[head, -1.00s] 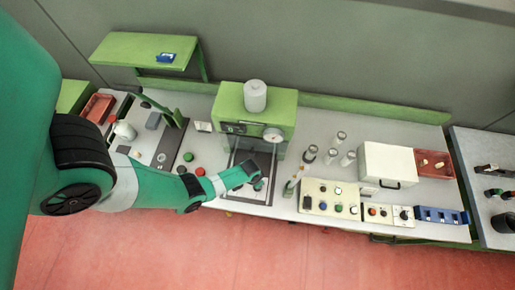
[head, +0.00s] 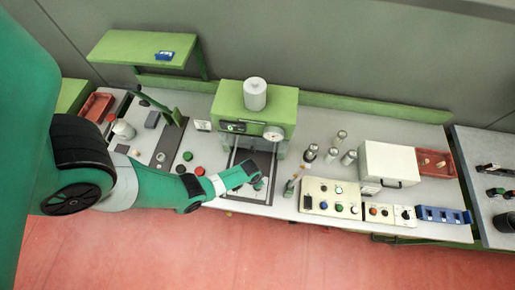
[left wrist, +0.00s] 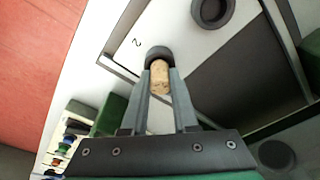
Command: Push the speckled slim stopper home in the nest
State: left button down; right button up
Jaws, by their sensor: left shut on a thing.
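The speckled slim stopper (left wrist: 160,76) is a tan cork with darker flecks, seen in the left wrist view. My left gripper (left wrist: 160,68) is shut on it, one finger on each side. The stopper's far end overlaps a dark round nest (left wrist: 158,53) beside a printed "2" on a pale plate. I cannot tell how deep the stopper sits in it. In the head view my left gripper (head: 258,184) is low over the plate in front of the green press, and the stopper cannot be made out there. My right gripper is not in view.
Another dark ring (left wrist: 212,10) lies on the same plate. The green press (head: 256,105) stands behind my gripper. To the right are a small upright item (head: 289,187), a control panel (head: 330,199), several glass-like vials (head: 333,155) and a white box (head: 388,164).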

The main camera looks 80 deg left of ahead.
pick_arm(q)
jog(key=shift+f+b, duration=0.4)
dwell(0.7)
